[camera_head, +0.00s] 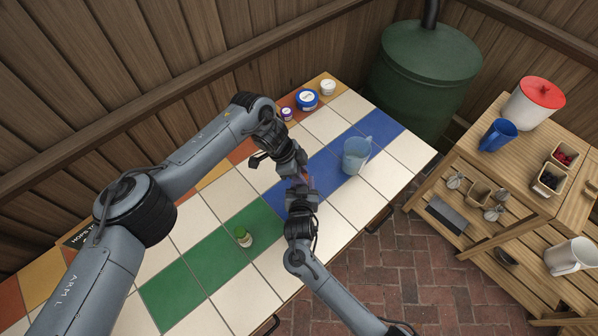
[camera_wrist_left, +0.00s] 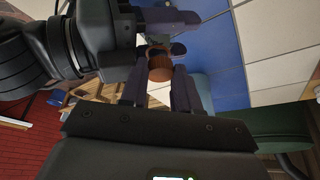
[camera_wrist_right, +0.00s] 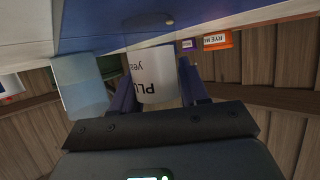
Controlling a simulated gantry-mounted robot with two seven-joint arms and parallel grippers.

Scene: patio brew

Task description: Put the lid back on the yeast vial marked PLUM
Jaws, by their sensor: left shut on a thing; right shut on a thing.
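The vial marked PLUM (camera_wrist_right: 156,75), with a white label, sits between the fingers of my right gripper (camera_wrist_right: 156,90). My right gripper is shut on it. A small brown round piece that looks like the lid (camera_wrist_left: 160,69) sits between the fingertips of my left gripper (camera_wrist_left: 157,75), which is shut on it. In the head view my left gripper (camera_head: 298,172) and right gripper (camera_head: 301,188) nearly meet over the blue tiles. The fingers hide most of the vial and lid there. I cannot tell whether lid and vial touch.
A translucent blue pitcher (camera_head: 355,156) stands right of the grippers. A green-capped vial (camera_head: 243,237) stands on the green tiles. A purple-lidded jar (camera_head: 287,114), blue tub (camera_head: 307,99) and white jar (camera_head: 327,87) line the back edge. A wooden shelf (camera_head: 475,165) stands at right.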

